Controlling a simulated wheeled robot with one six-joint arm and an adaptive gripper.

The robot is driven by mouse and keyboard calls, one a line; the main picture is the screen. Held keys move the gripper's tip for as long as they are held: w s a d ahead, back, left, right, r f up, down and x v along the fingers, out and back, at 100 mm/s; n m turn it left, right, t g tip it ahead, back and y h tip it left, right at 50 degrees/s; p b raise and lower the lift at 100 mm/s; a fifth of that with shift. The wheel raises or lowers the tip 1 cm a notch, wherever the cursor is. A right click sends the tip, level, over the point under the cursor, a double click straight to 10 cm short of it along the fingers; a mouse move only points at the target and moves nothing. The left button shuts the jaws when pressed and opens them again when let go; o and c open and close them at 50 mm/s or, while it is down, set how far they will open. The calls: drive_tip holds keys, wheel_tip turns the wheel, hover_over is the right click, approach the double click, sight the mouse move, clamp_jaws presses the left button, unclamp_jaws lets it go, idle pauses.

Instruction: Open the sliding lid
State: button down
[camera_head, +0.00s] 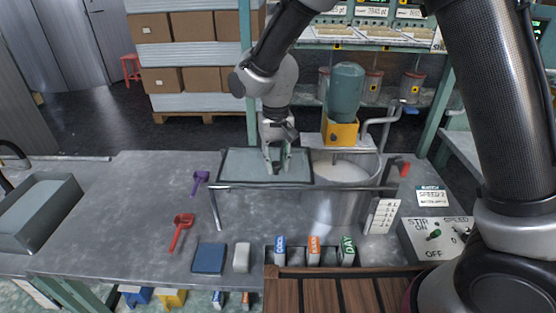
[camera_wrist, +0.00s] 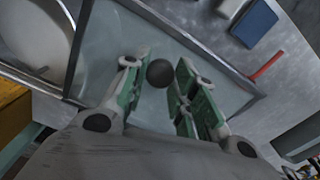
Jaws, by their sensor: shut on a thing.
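The sliding lid (camera_head: 240,166) is a flat glassy panel in a dark frame, lying on rails to the left of the round metal vat (camera_head: 335,205). The vat's mouth shows pale contents, and most of it is uncovered. My gripper (camera_head: 278,168) points down at the right part of the lid. In the wrist view, the lid's pane (camera_wrist: 110,45) fills the middle, and a dark round knob (camera_wrist: 159,74) sits between my green-padded fingers (camera_wrist: 157,62). The gripper is shut on this knob. The vat's rim (camera_wrist: 62,70) shows at the left of the wrist view.
A teal motor on a yellow mount (camera_head: 341,132) stands behind the vat. A metal rail (camera_head: 350,188) runs in front. A purple scoop (camera_head: 199,181), red scoop (camera_head: 181,231), blue block (camera_head: 209,258) and white block (camera_head: 241,257) lie on the bench. A control box (camera_head: 436,238) is at right.

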drive_tip(key=c, duration=1.1)
unclamp_jaws()
drive_tip(key=shift+c, duration=0.2)
wheel_tip(320, 180, up, 12)
drive_tip(key=s+d+r+m+t, duration=0.1)
drive_tip(key=s+d+r, duration=0.2)
drive_tip(key=d, duration=0.9)
drive_tip(key=s+d+r+m+t, duration=0.1)
drive_tip(key=s+d+r+t, duration=0.1)
drive_tip(key=s+d, duration=0.8)
drive_tip(key=s+d+r+m+t, duration=0.1)
drive_tip(key=s+d+r, duration=0.3)
drive_tip(key=d, duration=1.2)
drive_tip(key=s, duration=0.2)
drive_tip(key=shift+s, duration=0.4)
